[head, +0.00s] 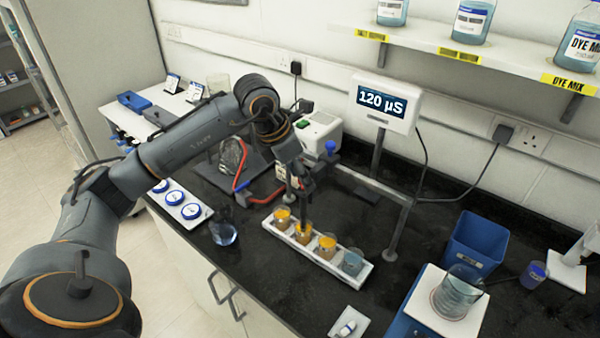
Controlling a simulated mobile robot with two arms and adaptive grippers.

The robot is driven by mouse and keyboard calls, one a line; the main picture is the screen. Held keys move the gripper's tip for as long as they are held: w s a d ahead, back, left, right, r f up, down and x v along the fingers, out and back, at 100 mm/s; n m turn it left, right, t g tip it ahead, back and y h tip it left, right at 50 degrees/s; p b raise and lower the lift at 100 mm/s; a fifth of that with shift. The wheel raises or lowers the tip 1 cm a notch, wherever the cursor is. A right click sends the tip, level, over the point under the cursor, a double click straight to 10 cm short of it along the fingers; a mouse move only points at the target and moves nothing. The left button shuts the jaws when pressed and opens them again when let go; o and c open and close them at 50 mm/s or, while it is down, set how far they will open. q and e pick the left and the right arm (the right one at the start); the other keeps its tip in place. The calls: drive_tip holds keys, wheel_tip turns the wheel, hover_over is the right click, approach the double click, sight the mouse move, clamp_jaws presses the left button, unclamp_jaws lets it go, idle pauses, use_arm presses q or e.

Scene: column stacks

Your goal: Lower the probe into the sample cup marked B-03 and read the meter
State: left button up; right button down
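A white rack (318,254) holds a row of sample cups: three with orange liquid and one blue-grey cup (352,263) at the right end. Their markings are too small to read, so I cannot tell which is B-03. My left gripper (306,196) points down above the second cup from the left (303,236). It appears closed around a slim dark probe (303,220) whose lower end reaches that cup's mouth; how deep it sits is unclear. The meter (386,102) behind reads 120 µS. My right gripper is out of view.
A metal stand (392,240) rises just right of the rack. A glass beaker (224,233) stands left of it. A blue bin (474,245) and a large beaker (458,293) are at right. Bottles line the shelf above.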

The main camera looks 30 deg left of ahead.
use_arm(q)
clamp_jaws()
wheel_tip(320, 180, up, 6)
drive_tip(key=shift+f+p, duration=0.1)
drive_tip(key=shift+p, duration=0.95)
drive_tip(key=shift+r, duration=0.3)
drive_tip(key=shift+w, duration=0.15)
drive_tip(key=shift+o, duration=0.6)
unclamp_jaws()
